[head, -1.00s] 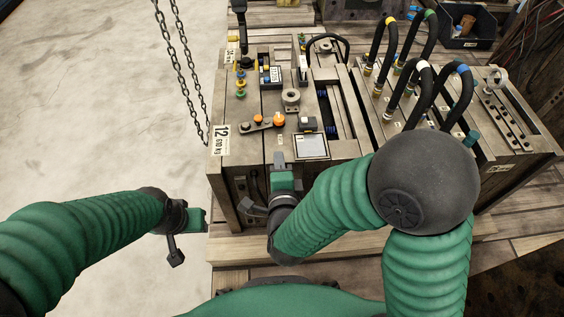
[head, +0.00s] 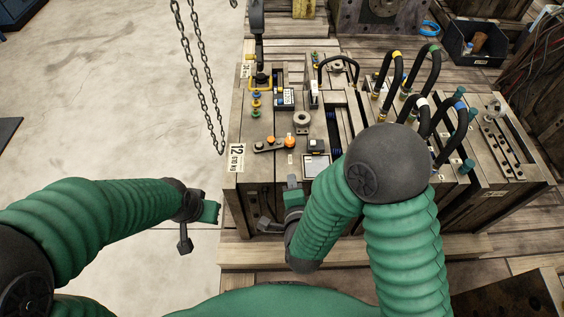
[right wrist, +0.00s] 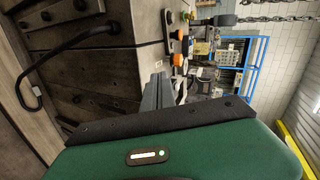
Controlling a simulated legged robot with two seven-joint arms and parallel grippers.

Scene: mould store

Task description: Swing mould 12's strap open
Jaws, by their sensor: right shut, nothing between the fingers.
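Mould 12 (head: 262,169) is the left block, with its "12, 610 kg" label (head: 237,157) at its near left top corner. Its strap (head: 274,143) looks like a short dark bar with orange knobs, lying near the front edge of the top; it also shows in the right wrist view (right wrist: 168,32). My right gripper (head: 292,182) is shut and empty at the mould's front top edge, on the strap's near side; its fingertips (right wrist: 158,80) point toward the strap, apart from it. My left gripper (head: 212,212) is left of the mould; its fingers are too unclear to read.
Hanging chains (head: 205,85) are at the mould's left. Several black hoses (head: 392,75) arch over the blocks at right. A square plate (head: 316,166) and a ring (head: 301,119) are close to the strap. A black bin (head: 474,42) stands at the back right.

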